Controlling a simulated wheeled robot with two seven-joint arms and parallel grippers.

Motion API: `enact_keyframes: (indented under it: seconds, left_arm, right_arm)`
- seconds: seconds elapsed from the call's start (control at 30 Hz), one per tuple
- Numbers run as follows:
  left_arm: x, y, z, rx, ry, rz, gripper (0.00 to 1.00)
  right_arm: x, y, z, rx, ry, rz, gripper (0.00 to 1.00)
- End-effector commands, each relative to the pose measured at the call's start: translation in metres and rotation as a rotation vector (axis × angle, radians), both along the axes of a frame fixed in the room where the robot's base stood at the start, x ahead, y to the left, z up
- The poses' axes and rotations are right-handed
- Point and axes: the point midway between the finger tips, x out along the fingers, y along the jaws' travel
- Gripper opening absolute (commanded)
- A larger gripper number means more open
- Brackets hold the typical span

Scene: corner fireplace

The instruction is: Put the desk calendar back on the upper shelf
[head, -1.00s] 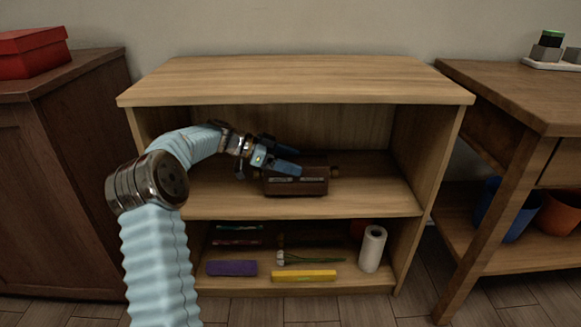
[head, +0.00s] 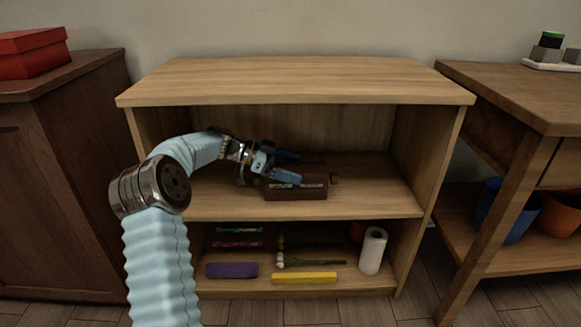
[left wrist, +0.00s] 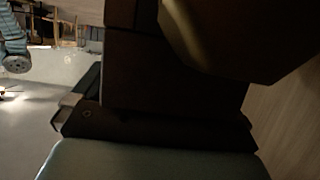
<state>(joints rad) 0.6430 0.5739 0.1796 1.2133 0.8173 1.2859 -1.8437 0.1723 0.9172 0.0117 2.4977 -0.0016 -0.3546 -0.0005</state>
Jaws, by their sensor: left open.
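The desk calendar (head: 296,193), a dark brown block with small pale marks along its front, sits on the upper shelf (head: 375,200) of the light wood unit, right of the shelf's middle-left. My left gripper (head: 290,167) is open, its blue fingers at the top and left of the calendar, one over its front and one behind. I cannot tell whether a finger touches it. In the left wrist view the dark brown calendar (left wrist: 170,85) fills much of the picture, close to a pale blue finger (left wrist: 150,160) along the bottom. My right gripper is out of view.
The unit's top board (head: 295,80) is bare and overhangs the shelf. The lower shelf holds a purple block (head: 231,270), a yellow bar (head: 304,278), a white roll (head: 372,250) and small items. The upper shelf is clear to the right. Side tables flank the unit.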

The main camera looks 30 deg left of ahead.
Motion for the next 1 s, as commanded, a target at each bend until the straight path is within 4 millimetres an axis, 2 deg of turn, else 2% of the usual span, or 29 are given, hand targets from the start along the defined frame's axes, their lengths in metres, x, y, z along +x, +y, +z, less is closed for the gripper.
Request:
enact_keyframes:
  seconds: [0.03,0.3,0.5,1.0]
  left_arm:
    - [0.0,0.0,0.006,0.0,0.0,0.0,1.0]
    - [-0.023,0.039,0.023,0.001,-0.001,0.004,1.0]
    - [-0.035,0.057,0.03,0.0,0.0,0.001,1.0]
    - [-0.036,0.059,0.031,0.0,0.0,0.0,1.0]
  right_arm:
    - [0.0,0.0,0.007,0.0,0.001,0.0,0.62]
    - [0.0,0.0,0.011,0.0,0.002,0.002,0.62]
    - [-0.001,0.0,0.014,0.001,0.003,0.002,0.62]
    - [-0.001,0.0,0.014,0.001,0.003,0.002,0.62]
